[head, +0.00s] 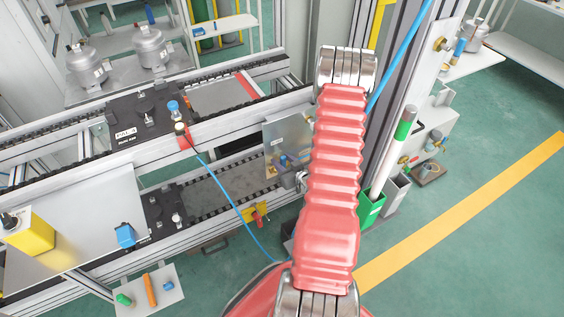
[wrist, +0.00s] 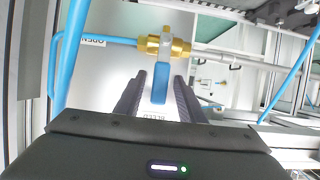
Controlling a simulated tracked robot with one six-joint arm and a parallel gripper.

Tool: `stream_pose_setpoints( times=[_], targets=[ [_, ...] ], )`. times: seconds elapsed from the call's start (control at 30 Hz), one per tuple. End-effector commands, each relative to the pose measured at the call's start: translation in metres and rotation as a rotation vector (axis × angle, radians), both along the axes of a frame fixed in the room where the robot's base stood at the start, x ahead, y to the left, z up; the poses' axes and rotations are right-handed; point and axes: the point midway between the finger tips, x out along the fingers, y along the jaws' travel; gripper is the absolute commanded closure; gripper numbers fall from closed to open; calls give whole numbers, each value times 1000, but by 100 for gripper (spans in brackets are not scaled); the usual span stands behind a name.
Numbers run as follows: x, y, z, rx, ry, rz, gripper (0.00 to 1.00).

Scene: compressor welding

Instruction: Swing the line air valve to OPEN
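The line air valve shows in the wrist view as a brass body (wrist: 165,46) with a blue lever handle (wrist: 160,86). A blue air hose (wrist: 118,41) runs into its left side. The handle points down the picture, across the hose line. An OPEN label (wrist: 92,42) is upside down at the left by the hose. My gripper (wrist: 157,84) has its two dark fingers apart, one each side of the handle, with a gap visible on both sides. In the head view, my red-sleeved arm hides the valve and gripper.
Another label (wrist: 161,118), hard to read, sits below the handle. Blue hoses stand at the wrist view's left and right (wrist: 292,72). In the head view a conveyor (head: 70,165) runs along the left. Open green floor (head: 470,250) lies at the right.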

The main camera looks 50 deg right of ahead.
Motion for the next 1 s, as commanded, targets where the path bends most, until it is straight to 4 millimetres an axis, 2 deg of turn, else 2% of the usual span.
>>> stream_pose_setpoints(
  times=[0.2, 0.7, 1.0],
  targets=[
    [0, 0, 0, 0, 0, 0, 65],
    [0, 0, 0, -1, 0, 1, 100],
    [0, 1, 0, -1, 0, 1, 100]
  ],
)
